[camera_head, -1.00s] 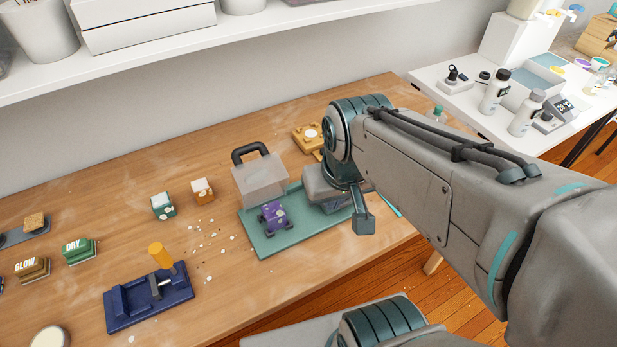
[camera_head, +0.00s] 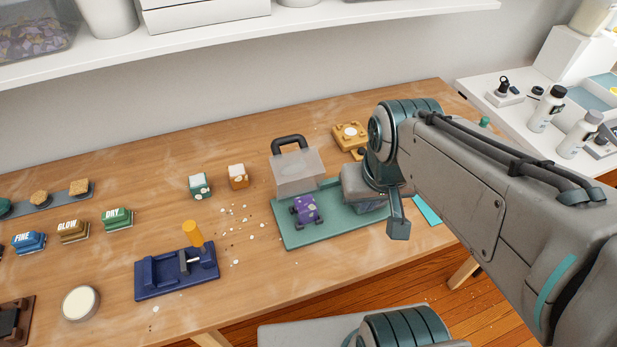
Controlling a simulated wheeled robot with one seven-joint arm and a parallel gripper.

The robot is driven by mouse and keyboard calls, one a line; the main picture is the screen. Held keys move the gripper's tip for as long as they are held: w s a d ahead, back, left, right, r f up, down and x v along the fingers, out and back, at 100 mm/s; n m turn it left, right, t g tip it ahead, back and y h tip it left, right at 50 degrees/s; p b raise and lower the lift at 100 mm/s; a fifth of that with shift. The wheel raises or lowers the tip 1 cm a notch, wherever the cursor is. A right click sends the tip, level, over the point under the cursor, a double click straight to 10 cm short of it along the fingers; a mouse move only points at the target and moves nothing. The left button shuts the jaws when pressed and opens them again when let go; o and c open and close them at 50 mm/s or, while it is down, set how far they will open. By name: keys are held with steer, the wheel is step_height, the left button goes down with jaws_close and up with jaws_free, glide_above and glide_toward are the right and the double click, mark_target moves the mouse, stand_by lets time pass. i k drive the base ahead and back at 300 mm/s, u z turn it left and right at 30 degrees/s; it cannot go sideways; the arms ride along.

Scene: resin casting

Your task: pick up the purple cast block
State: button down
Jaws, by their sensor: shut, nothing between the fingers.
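The purple cast block (camera_head: 307,211) has pale spots and dark knobs at its corners. My wrist hides part of the mat's right side, and the fingertips are hard to make out separately.
A teal-and-white cube (camera_head: 199,186) and an orange-and-white cube (camera_head: 238,177) stand left of the guard. A blue clamp fixture (camera_head: 177,271) is at the front left. A yellow fixture (camera_head: 350,136) is behind my wrist. Chips litter the table between the clamp and mat.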

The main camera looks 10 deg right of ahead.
mark_target(306, 207)
steer(key=k, duration=1.25)
steer(key=z, duration=0.2)
steer(key=i, duration=0.85)
steer(key=u, duration=0.6)
